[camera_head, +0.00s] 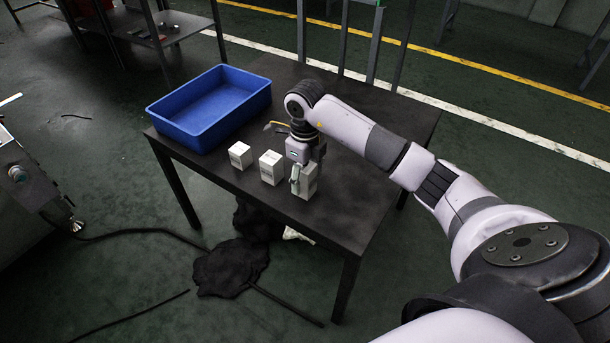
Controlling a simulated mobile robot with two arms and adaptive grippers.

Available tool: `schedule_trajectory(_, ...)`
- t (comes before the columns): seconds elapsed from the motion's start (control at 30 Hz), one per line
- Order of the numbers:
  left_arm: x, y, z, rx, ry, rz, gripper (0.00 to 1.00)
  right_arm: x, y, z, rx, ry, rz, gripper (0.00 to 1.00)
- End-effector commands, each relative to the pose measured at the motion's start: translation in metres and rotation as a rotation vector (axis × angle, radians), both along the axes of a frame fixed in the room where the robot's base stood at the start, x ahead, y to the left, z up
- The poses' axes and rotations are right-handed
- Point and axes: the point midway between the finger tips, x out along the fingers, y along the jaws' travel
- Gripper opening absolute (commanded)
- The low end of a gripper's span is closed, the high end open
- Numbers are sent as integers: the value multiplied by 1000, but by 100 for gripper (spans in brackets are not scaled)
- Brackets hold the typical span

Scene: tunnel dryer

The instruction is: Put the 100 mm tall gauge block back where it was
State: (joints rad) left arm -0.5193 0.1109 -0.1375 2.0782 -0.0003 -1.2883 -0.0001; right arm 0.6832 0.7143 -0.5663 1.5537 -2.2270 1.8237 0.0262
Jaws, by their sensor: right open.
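Three white gauge blocks stand in a row along the near edge of the dark table (375,222). The left block (240,155) is the shortest looking, and the middle block (270,168) is somewhat taller. The right block (309,184) looks the tallest, and it stands upright on the table near the edge. My right gripper (300,178) points down at this tallest block and is open. One finger shows against the block's front left side and hides part of it. I cannot tell whether the finger touches it. My left gripper is out of view.
A blue open bin (205,133) stands on the table's far left part and looks empty. A small dark and yellow item (277,125) lies behind the blocks. The table is bare right of my gripper. A dark cloth (230,267) and cables lie on the floor.

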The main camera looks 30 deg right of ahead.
Motion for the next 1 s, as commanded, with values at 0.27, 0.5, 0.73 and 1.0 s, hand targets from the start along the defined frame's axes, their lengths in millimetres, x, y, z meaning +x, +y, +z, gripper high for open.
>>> schedule_trajectory(0.27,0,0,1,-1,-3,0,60,0,0,1,0,0,0,57)
schedule_trajectory(0.5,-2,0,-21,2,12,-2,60,1,-1,37,-1,-5,1,57)
schedule_trajectory(0.73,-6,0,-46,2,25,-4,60,1,0,87,-1,-5,0,57)
schedule_trajectory(1.0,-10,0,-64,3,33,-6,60,0,0,119,-1,-1,0,57)
